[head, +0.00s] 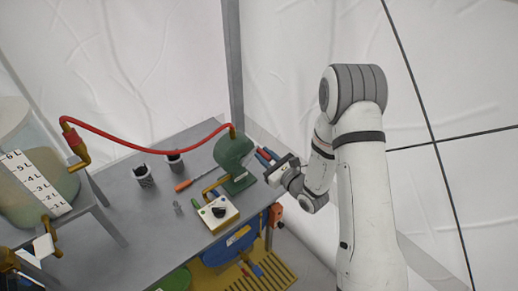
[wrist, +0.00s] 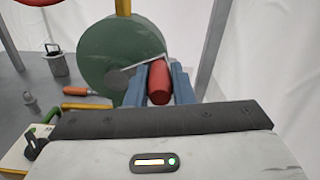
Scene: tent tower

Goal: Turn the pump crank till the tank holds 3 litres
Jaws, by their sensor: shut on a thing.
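The green pump (head: 233,155) stands at the far right end of the grey bench, and its round green body (wrist: 118,60) fills the upper middle of the wrist view. A thin metal crank arm (wrist: 138,67) runs from its hub to a red crank handle (wrist: 159,84). My gripper (head: 265,156) has its blue fingers on either side of this handle and is shut on it. The clear tank (head: 18,125) stands at the left with a white litre scale (head: 36,182) in front. Olive-tinted liquid shows in its lower part; I cannot read its exact level.
A red hose (head: 140,148) arches from tank to pump. On the bench (head: 145,215) lie two dark-topped cups (head: 144,177), an orange-handled screwdriver (head: 186,185) and a cream box with a black knob (head: 216,213). A grey post (head: 233,60) rises behind the pump.

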